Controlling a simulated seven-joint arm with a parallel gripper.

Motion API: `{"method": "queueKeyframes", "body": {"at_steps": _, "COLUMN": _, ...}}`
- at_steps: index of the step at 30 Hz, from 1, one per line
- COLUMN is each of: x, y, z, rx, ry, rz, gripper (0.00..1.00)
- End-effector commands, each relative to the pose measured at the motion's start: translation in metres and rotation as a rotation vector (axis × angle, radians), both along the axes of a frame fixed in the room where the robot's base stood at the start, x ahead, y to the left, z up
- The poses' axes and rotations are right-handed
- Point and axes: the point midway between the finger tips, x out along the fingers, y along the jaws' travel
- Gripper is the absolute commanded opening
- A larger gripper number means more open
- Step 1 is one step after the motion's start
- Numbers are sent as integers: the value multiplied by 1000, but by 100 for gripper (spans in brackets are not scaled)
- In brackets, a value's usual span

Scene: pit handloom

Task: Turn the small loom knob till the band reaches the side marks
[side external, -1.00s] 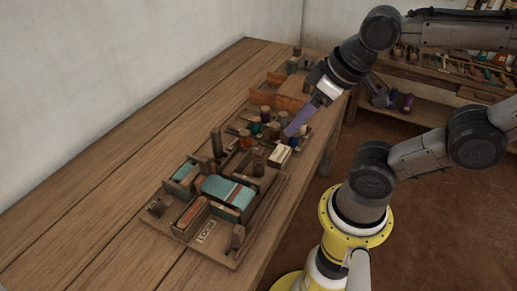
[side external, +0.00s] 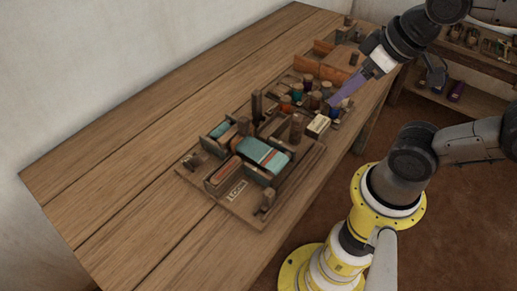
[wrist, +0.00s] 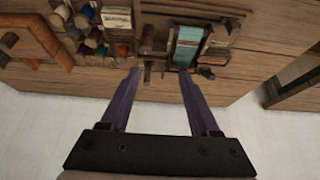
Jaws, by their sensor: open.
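The band also shows in the wrist view (wrist: 188,45). A small dark wooden knob (side external: 267,201) stands at the loom's near corner, beside the LOOM label (side external: 237,191). Taller posts stand at its far end; I cannot tell for sure which piece is the small loom knob. The side marks are too small to make out. My gripper (wrist: 159,73), with purple fingers, is open and empty. In the side view, its fingers (side external: 333,109) are near the pale box, away from the band.
A pale box (side external: 318,125) stands at the loom's far end. Several coloured spools (wrist: 88,35) and an orange wooden tray (wrist: 38,35) lie beyond it. The plank table (side external: 140,140) is bare on the left. A shelf (side external: 470,95) stands behind.

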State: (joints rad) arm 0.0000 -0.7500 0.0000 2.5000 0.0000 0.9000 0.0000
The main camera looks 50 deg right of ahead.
Motion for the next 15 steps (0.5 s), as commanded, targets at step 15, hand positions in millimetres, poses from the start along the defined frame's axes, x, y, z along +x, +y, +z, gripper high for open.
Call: {"method": "queueKeyframes", "body": {"at_steps": 15, "x": -2, "y": 0, "z": 4, "rx": -87, "ry": 13, "rz": 164, "gripper": 70}}
